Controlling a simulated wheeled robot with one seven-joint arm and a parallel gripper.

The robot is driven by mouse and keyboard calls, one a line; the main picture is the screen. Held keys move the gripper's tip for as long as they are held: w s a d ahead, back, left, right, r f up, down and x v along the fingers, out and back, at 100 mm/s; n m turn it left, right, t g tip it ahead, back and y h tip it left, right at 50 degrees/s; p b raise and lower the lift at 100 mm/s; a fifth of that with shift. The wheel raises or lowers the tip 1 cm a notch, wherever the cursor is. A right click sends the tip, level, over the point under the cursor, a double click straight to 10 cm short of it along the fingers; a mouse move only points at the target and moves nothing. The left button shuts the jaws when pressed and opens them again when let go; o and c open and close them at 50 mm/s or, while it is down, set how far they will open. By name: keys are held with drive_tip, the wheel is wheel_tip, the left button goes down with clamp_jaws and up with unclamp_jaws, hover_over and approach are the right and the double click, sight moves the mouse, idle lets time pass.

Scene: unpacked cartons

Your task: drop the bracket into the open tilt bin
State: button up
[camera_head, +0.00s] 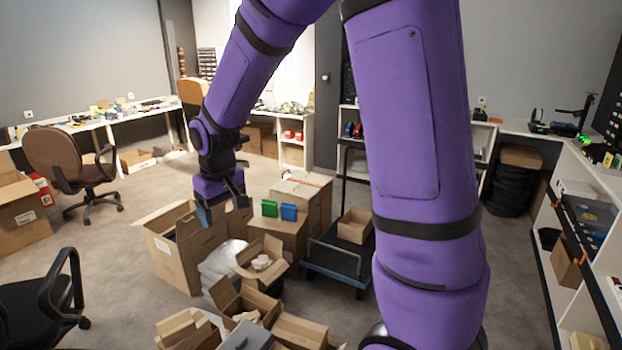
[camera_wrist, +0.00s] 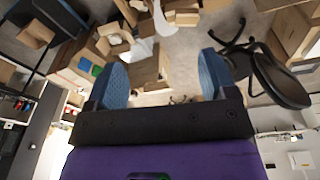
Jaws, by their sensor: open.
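My gripper (camera_head: 220,203) hangs over an open cardboard carton at the middle left, its blue fingers apart. In the wrist view my gripper (camera_wrist: 162,80) is open with nothing between its fingertips; cartons show beyond them. A green bin (camera_head: 269,208) and a blue bin (camera_head: 289,212) stand side by side on a closed carton, right of my gripper. The green bin (camera_wrist: 85,65) and blue bin (camera_wrist: 96,71) also show left of the fingers in the wrist view. I cannot tell which is the open tilt bin. I cannot make out the bracket in either view.
The open carton (camera_head: 172,258) stands below my gripper. A smaller open carton (camera_head: 277,268) holds white items. More open cartons crowd the front. A flat cart (camera_head: 335,275) carries a box to the right. Office chairs (camera_head: 75,165) stand left, with bare floor between.

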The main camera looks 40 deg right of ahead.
drive_tip(key=s+r+t, duration=0.1)
drive_tip(key=s+r, duration=0.4)
drive_tip(key=s, duration=0.3)
drive_tip(key=s+d+r+t, duration=0.1)
drive_tip(key=s+r, duration=0.4)
drive_tip(key=s, duration=0.3)
drive_tip(key=s+d+r+m+t, duration=0.1)
drive_tip(key=s+r, duration=0.4)
drive_tip(key=s, duration=0.3)
drive_tip(key=shift+s+d+t, duration=0.25)
drive_tip(key=shift+s+t, duration=0.05)
drive_tip(key=shift+s, duration=0.55)
drive_tip(key=shift+c, duration=0.9)
drive_tip(key=shift+w, duration=0.15)
